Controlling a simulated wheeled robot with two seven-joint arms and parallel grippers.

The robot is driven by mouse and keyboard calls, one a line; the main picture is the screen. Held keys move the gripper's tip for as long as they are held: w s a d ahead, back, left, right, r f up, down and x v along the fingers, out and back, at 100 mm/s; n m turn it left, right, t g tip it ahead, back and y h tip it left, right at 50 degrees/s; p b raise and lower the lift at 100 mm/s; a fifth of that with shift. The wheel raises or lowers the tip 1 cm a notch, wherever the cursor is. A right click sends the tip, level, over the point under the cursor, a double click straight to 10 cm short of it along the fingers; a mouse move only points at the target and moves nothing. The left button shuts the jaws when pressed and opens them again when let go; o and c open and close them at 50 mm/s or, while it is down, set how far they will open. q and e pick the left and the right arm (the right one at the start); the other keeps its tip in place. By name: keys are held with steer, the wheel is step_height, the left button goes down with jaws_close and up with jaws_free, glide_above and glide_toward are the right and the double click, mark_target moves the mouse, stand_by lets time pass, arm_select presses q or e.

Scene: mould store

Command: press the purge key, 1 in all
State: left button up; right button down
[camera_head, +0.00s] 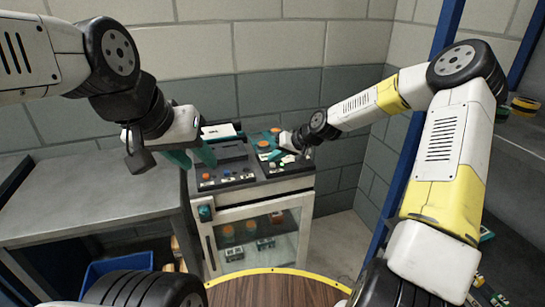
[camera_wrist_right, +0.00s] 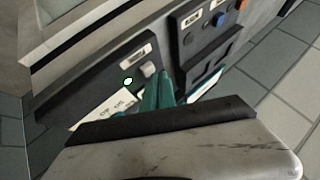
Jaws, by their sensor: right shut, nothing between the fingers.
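The control cabinet has a dark left panel (camera_head: 225,178) and a dark right panel (camera_head: 290,168) on its top. The labels are too small to read, so I cannot tell by name which key is purge. In the right wrist view, a pale grey key (camera_wrist_right: 148,69) sits beside a lit green-white lamp (camera_wrist_right: 128,81). My right gripper (camera_wrist_right: 157,80) is shut and empty, its teal fingertips close to this key; contact cannot be told. In the head view it is over the right panel (camera_head: 276,154). My left gripper (camera_head: 194,156) has its teal fingers apart, left of the cabinet top.
A grey metal bench (camera_head: 90,195) stands left, with a blue bin (camera_head: 115,265) below. The cabinet's glass door (camera_head: 260,235) shows jars inside. A blue rack post (camera_head: 400,185) stands right.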

mark_target(275, 164)
steer(key=shift+r, duration=0.45)
steer(key=shift+r, duration=2.5)
steer(key=s+d+r+h, duration=0.1)
steer(key=s+d+r, duration=0.3)
steer(key=s, duration=0.7)
steer(key=s+d+r+h, duration=0.2)
steer(key=s+d+r, duration=0.3)
steer(key=s, duration=0.7)
steer(key=s+d+r+m+h, duration=0.1)
steer(key=s+d+r+h, duration=0.1)
steer(key=s+d+r, duration=0.2)
steer(key=s+r, duration=0.3)
steer(key=s, duration=0.5)
steer(key=shift+s+d+r+t, duration=0.15)
steer(key=shift+d+t, duration=0.05)
steer(key=shift+t, duration=0.2)
